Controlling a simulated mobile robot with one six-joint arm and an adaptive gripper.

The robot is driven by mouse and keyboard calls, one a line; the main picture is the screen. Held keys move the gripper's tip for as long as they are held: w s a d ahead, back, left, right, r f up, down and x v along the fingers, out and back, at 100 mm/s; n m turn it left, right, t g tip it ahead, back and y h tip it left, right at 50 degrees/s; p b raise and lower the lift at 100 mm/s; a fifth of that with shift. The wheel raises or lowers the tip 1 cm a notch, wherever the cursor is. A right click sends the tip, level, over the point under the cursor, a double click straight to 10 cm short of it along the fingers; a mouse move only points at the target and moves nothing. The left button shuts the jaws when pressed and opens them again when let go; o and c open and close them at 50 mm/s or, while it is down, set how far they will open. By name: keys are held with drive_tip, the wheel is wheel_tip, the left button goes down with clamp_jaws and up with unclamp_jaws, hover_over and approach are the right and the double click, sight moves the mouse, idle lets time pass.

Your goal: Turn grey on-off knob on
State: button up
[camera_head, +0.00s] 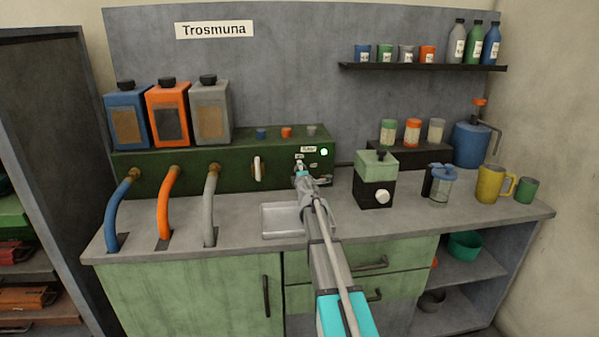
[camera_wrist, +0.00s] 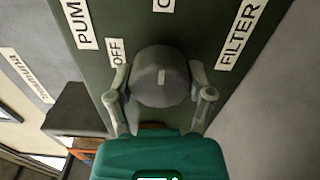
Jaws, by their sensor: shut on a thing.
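The grey knob (camera_wrist: 158,78) sits on the dark green panel of the machine (camera_head: 215,160). In the wrist view my gripper (camera_wrist: 160,92) has one finger on each side of it and is shut on it. The knob's pale mark points up the picture, toward a cut-off label beginning with O (camera_wrist: 163,5). The OFF label (camera_wrist: 117,52) is to the upper left. In the head view my gripper (camera_head: 301,171) reaches the panel's right part and hides the knob. A small green light (camera_head: 324,152) glows there.
A white handle (camera_head: 259,169) is left of my gripper on the panel. A shallow sink (camera_head: 282,220) lies below. A green and black grinder-like box (camera_head: 375,180) stands to the right. Blue, orange and grey hoses (camera_head: 168,200) are at the left.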

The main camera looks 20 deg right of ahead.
drive_tip(key=shift+w, duration=0.1)
drive_tip(key=o, duration=1.1)
drive_tip(key=v, duration=1.2)
